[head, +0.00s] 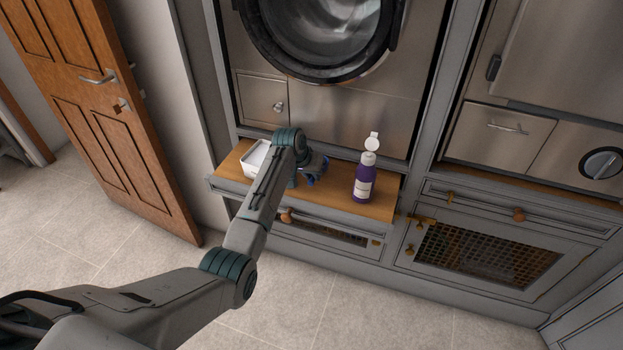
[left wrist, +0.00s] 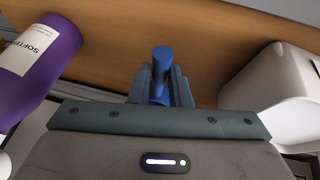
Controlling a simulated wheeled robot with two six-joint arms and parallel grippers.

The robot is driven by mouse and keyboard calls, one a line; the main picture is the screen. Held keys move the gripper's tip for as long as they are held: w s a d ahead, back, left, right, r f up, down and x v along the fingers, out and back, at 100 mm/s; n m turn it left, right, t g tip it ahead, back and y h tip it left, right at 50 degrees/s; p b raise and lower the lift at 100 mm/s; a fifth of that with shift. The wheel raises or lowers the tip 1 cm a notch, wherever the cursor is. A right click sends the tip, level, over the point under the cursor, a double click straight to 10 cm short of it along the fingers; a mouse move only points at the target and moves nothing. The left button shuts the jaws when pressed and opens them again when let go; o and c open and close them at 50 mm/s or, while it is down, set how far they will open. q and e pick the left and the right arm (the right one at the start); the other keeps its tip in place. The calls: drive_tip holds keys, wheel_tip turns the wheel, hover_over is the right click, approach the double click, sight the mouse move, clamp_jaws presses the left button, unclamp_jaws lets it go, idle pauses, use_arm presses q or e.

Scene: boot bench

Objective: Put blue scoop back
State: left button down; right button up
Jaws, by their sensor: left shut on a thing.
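The blue scoop shows in the left wrist view as a blue rod-like handle (left wrist: 161,62) between the two fingers of my left gripper (left wrist: 160,85), which is shut on it. The rest of the scoop is hidden by my arm and gripper. I cannot tell whether the scoop touches the wood. My right gripper is not in view.
A white open-topped box (head: 256,158) stands left of the gripper, partly behind my arm. A purple bottle (head: 364,182) with its white cap flipped open stands to the right. The steel machine front (head: 345,112) rises behind. Bare wood lies at the bench's right end.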

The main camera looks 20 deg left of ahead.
use_arm(q)
drive_tip(key=shift+f, duration=1.1)
drive_tip(key=shift+f, duration=0.1)
drive_tip(key=c, duration=1.3)
unclamp_jaws()
drive_tip(key=shift+c, duration=0.2)
drive_tip(key=v, duration=1.2)
drive_tip(key=shift+s, duration=0.1)
